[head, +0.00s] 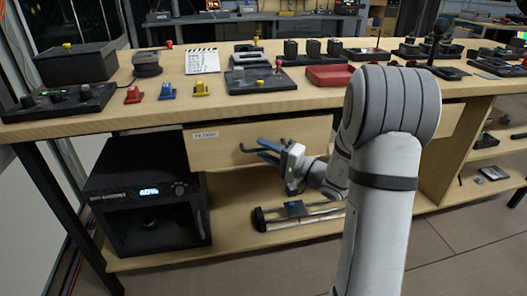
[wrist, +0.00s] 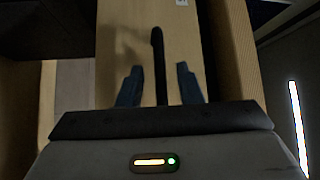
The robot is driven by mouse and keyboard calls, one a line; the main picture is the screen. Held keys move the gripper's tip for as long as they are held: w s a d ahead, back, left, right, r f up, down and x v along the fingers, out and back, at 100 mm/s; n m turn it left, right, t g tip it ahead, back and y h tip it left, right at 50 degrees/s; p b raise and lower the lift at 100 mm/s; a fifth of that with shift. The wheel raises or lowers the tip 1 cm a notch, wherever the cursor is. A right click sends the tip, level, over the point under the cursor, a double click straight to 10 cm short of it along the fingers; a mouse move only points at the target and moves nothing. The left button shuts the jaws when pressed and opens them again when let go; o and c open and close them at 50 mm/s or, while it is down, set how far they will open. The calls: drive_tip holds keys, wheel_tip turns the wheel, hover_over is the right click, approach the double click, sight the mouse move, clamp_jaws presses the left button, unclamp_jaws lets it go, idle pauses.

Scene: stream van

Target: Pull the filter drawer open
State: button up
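The filter drawer (head: 222,152) is a light wood front under the bench top, with a small white label that appears to read "FILTERS". Its dark bar handle (head: 247,150) shows in the head view just left of my gripper (head: 268,150). In the wrist view the handle (wrist: 160,65) runs between the two blue fingers of my gripper (wrist: 158,86). A gap shows on each side of the handle, so my fingers are open around it and not clamped. I see no clear opening at the drawer's top edge. My wrist covers the drawer's right part.
A black box with a lit display (head: 150,200) stands on the lower shelf (head: 230,225) at left. A dark rail-like item (head: 300,215) lies on that shelf below my gripper. The bench top (head: 120,110) carries several devices. Floor in front is clear.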

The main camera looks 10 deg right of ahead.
drive_tip(key=shift+w+a+r, duration=0.1)
drive_tip(key=shift+w+a, duration=0.15)
drive_tip(key=shift+a, duration=0.05)
drive_tip(key=shift+c, duration=0.4)
clamp_jaws()
